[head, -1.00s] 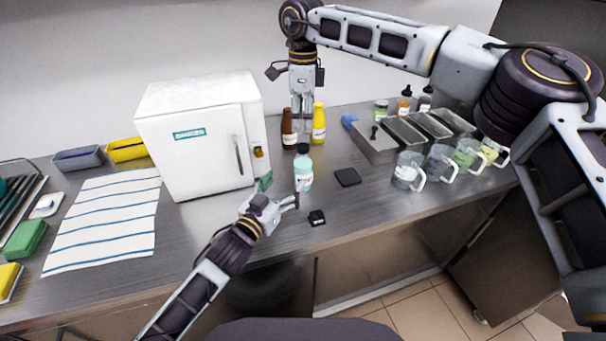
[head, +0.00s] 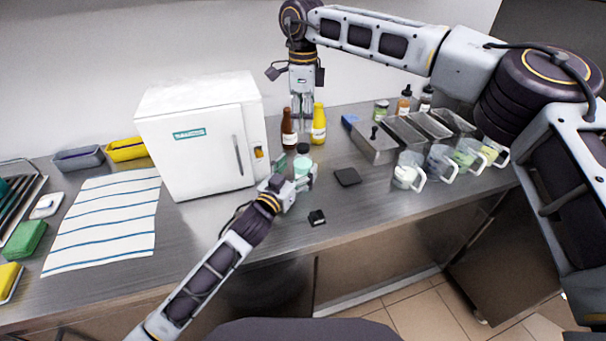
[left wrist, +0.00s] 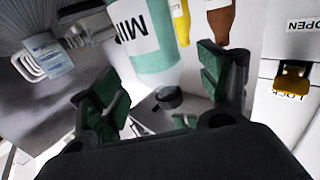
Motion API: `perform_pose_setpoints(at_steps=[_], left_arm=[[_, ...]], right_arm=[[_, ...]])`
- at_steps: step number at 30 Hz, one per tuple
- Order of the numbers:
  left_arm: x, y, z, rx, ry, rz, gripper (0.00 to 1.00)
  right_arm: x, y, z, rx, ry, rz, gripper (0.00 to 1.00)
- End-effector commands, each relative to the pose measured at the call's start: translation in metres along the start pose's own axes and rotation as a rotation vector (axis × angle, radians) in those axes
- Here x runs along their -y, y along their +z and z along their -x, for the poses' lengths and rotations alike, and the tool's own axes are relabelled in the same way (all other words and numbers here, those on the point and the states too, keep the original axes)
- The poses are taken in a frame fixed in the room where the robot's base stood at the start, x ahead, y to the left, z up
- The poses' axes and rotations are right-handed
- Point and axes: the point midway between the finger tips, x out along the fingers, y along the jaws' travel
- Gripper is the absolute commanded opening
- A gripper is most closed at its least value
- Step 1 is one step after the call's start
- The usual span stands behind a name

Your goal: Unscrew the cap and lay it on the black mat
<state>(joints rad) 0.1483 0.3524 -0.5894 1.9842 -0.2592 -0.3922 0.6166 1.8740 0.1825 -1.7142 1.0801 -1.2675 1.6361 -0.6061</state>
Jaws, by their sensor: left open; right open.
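The mint-green bottle (head: 303,166) stands upright on the steel counter with its dark cap (head: 302,148) on top. In the left wrist view the bottle (left wrist: 152,45) appears upside down, its black cap (left wrist: 168,97) at the lower end of the neck. My left gripper (head: 299,175) is open at the bottle, its fingers on either side; contact cannot be told. Its fingers also show in the left wrist view (left wrist: 165,95). The black mat (head: 347,177) lies bare to the right of the bottle. My right gripper (head: 302,107) is open, pointing down, higher in the picture than the cap.
A brown bottle (head: 289,128) and a yellow bottle (head: 319,124) stand behind. The white freezer (head: 205,150) is to the left. Metal pans (head: 374,146) and several clear jugs (head: 407,172) are to the right. A small black object (head: 317,217) lies near the front edge.

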Motion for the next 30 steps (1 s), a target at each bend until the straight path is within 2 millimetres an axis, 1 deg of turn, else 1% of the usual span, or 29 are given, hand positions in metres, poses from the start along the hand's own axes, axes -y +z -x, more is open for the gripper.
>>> perform_pose_setpoints(at_steps=[6,12,25,26,30], left_arm=[[0.0,-0.001,-0.018,-0.001,0.0,0.0,0.77],[0.0,0.0,-0.029,0.0,0.0,0.0,0.77],[0.0,0.0,-0.032,0.0,0.0,0.0,0.77],[0.0,0.0,-0.032,0.0,0.0,0.0,0.74],[0.0,0.0,-0.032,0.0,0.0,0.0,0.56]], right_arm=[[0.0,0.0,0.0,0.0,0.0,0.0,0.5],[0.0,0.0,0.0,0.0,0.0,0.0,0.5],[0.0,0.0,0.0,0.0,0.0,0.0,0.5],[0.0,0.0,0.0,0.0,0.0,0.0,0.5],[0.0,0.0,0.0,0.0,0.0,0.0,0.5]])
